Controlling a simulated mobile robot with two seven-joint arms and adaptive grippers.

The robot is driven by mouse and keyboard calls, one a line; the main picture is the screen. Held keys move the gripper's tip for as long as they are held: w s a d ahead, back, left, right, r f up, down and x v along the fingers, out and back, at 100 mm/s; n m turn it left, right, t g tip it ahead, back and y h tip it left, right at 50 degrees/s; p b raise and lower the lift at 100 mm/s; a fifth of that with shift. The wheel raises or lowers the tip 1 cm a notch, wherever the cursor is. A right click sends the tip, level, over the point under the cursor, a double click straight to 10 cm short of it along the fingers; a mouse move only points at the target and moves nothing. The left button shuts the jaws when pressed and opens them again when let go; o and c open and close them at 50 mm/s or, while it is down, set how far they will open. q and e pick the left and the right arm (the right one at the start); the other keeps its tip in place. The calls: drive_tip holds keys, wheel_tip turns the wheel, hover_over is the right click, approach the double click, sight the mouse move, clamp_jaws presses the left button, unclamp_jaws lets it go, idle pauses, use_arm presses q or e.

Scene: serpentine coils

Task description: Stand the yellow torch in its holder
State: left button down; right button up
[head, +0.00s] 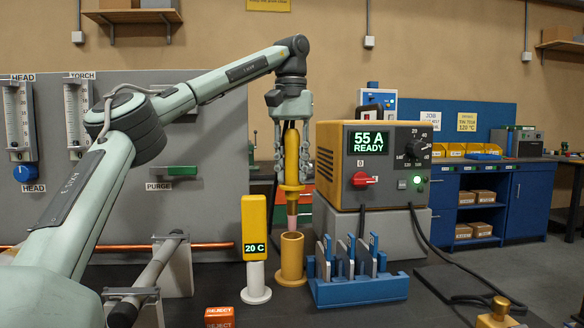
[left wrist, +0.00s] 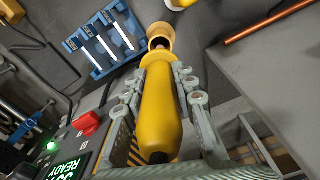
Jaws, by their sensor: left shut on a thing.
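The yellow torch (head: 291,165) is upright in my left gripper (head: 292,158), its pinkish nozzle pointing down. My left gripper is shut on its body, and the torch also shows between the fingers in the left wrist view (left wrist: 162,105). The yellow cup-shaped holder (head: 291,260) stands on the bench right below the torch. The nozzle tip is at or just above the holder's rim; I cannot tell whether it is inside. In the left wrist view the holder's opening (left wrist: 160,32) is beyond the torch tip. My right gripper is not in view.
A yellow temperature display (head: 255,228) stands close left of the holder. A blue rack (head: 360,288) with upright plates is close right. The power unit (head: 372,165) reads 55 A READY behind it. An orange reject block (head: 219,317) lies in front.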

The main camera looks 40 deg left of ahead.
sight(292, 215)
use_arm(q)
drive_tip(key=shift+f, duration=0.15)
drive_tip(key=shift+f+b, duration=1.35)
drive_tip(key=shift+f, duration=1.6)
drive_tip(key=shift+f+b, duration=0.7)
drive_tip(key=shift+f, duration=1.3)
drive_tip(key=c, duration=1.1)
unclamp_jaws()
drive_tip(key=shift+c, duration=0.2)
wheel_tip(292, 215, up, 12)
drive_tip(key=shift+s+r, duration=0.1)
drive_tip(key=shift+s, duration=0.05)
